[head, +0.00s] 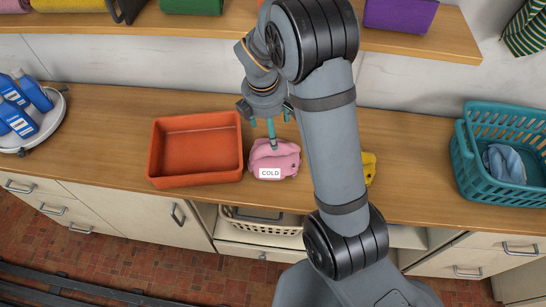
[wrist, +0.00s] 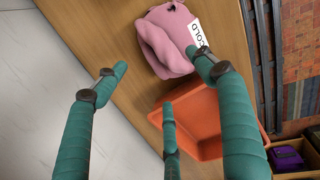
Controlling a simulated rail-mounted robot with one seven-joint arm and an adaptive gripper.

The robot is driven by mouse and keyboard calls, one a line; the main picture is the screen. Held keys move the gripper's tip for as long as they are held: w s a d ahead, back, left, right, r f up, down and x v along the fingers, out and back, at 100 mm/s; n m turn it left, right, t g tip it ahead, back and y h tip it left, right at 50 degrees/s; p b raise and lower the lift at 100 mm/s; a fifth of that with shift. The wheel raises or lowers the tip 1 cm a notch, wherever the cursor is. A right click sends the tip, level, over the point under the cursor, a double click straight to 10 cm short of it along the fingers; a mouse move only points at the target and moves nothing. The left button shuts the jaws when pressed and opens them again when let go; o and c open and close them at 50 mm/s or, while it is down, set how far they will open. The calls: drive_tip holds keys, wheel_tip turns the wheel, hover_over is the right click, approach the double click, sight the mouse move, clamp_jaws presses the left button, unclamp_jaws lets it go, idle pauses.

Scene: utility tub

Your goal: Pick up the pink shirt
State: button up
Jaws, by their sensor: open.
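The pink shirt (head: 275,157) lies folded in a soft bundle on the wooden counter, just right of the orange tub, with a white "COLD" tag on its front. In the wrist view the shirt (wrist: 168,42) is at the top, with its tag at its right side. My gripper (head: 270,132) is above the back part of the shirt, its teal fingers pointing down. In the wrist view my gripper (wrist: 158,75) has its three fingers spread apart with nothing between them. One fingertip overlaps the shirt in the head view; I cannot tell if it touches.
The empty orange tub (head: 195,150) stands left of the shirt. A yellow cloth (head: 369,168) is partly hidden behind my arm. A teal basket (head: 470,165) with a blue cloth (head: 504,163) is at right. Blue bottles (head: 35,93) stand on a round tray at left. A shelf (head: 400,40) runs behind.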

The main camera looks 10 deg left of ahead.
sight(275, 155)
drive_tip(key=f, duration=0.3)
drive_tip(key=shift+w+f, duration=0.3)
drive_tip(key=shift+f, duration=0.05)
drive_tip(key=shift+w+d+f+p, duration=0.15)
drive_tip(key=shift+f+p, duration=0.1)
drive_tip(key=shift+f, duration=1.1)
drive_tip(key=shift+d+f+p, duration=0.1)
drive_tip(key=shift+f+p, duration=0.15)
drive_tip(key=shift+f, duration=1.1)
drive_tip(key=shift+c, duration=1.4)
clamp_jaws()
